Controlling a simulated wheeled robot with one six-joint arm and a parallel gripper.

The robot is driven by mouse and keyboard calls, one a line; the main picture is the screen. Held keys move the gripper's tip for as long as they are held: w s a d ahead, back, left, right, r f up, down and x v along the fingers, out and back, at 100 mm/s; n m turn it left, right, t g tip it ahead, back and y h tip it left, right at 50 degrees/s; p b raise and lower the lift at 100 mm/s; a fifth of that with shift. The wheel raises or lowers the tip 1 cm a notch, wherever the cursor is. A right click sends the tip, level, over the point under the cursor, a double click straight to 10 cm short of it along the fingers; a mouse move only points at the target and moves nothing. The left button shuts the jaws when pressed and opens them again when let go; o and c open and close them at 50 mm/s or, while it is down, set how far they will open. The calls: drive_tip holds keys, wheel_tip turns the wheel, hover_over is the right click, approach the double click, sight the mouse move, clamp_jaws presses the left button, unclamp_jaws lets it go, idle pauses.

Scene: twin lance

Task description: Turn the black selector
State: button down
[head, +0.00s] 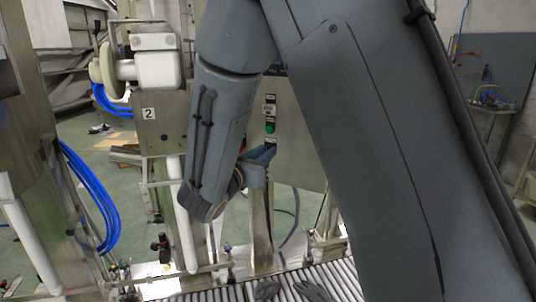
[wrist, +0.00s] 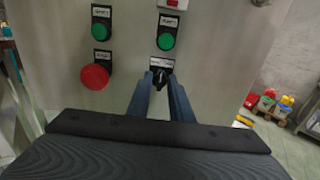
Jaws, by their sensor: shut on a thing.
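The black selector (wrist: 161,78) sits on the metal panel (wrist: 205,60) below a green button, under a small label plate. In the wrist view my gripper (wrist: 162,88) has its two blue fingers on either side of the selector's knob, shut on it. The fingertips partly cover the knob, and its exact angle is hard to read. In the head view my gripper (head: 262,160) is at the panel below the green button, and the selector is hidden behind it.
Two green buttons (wrist: 167,41) (wrist: 100,32) and a red mushroom button (wrist: 95,77) are close to the fingers. A roller conveyor (head: 285,287) with dark gloves on it lies below. Blue hoses (head: 88,195) hang at the left. Coloured containers (wrist: 270,100) stand right of the panel.

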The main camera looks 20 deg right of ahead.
drive_tip(key=shift+r, duration=0.2)
drive_tip(key=c, duration=1.9)
unclamp_jaws()
drive_tip(key=shift+a+f, duration=0.1)
drive_tip(key=b+v, duration=0.2)
drive_tip(key=v, duration=0.5)
drive_tip(key=shift+s+a, duration=0.2)
drive_tip(key=shift+s, duration=0.1)
